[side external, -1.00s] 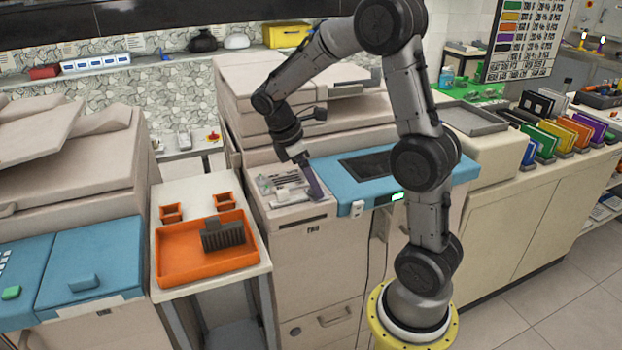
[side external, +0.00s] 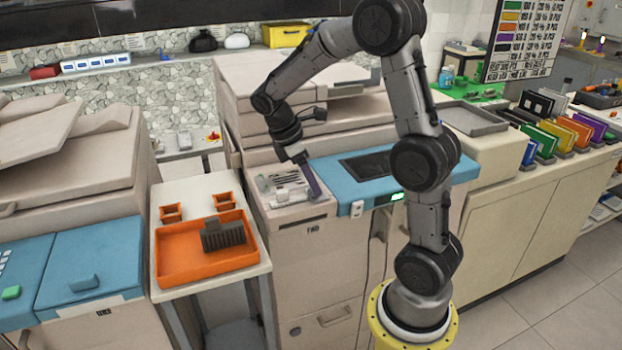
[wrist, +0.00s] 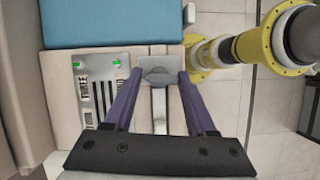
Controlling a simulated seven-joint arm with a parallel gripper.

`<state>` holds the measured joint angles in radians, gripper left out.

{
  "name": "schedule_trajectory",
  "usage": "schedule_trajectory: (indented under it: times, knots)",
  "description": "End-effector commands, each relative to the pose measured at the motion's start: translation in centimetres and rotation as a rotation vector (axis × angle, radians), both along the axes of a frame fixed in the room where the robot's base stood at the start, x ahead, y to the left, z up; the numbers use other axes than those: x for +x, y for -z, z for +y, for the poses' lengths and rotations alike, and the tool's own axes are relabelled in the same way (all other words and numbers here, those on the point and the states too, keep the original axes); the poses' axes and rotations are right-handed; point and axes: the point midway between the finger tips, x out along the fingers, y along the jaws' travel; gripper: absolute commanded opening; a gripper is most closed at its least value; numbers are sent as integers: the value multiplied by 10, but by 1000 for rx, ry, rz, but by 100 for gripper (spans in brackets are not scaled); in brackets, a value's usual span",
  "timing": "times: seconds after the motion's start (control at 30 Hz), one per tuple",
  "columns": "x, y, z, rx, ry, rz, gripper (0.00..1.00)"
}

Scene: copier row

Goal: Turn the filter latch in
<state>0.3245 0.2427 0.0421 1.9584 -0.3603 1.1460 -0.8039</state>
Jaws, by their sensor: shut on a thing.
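The filter latch (wrist: 157,77), a grey knob on a square plate, lies between my gripper's fingertips in the wrist view. My gripper (wrist: 160,73) has two long purple fingers, one on each side of the latch, and is shut on it. A pale grey bar (wrist: 159,108) runs from the latch back between the fingers. In the side external view, one purple finger reaches down to the copier's top panel (side external: 302,213); the latch itself is too small to make out there.
A slotted panel with green marks (wrist: 97,85) lies left of the fingers. A blue copier cover (side external: 350,192) adjoins the work spot. An orange tray (side external: 182,268) with a dark comb-like block (side external: 222,236) stands on the side table at left.

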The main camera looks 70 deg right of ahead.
Motion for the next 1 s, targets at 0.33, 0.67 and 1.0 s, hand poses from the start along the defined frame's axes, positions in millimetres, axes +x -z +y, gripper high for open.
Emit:
schedule_trajectory:
  times: [0.33, 0.67, 1.0]
  knots:
    - [1, 0, -2, 0, 210, -1, 1]
    - [2, -1, -4, 0, 521, -3, 1]
    - [2, -2, -6, 1, 846, -4, 1]
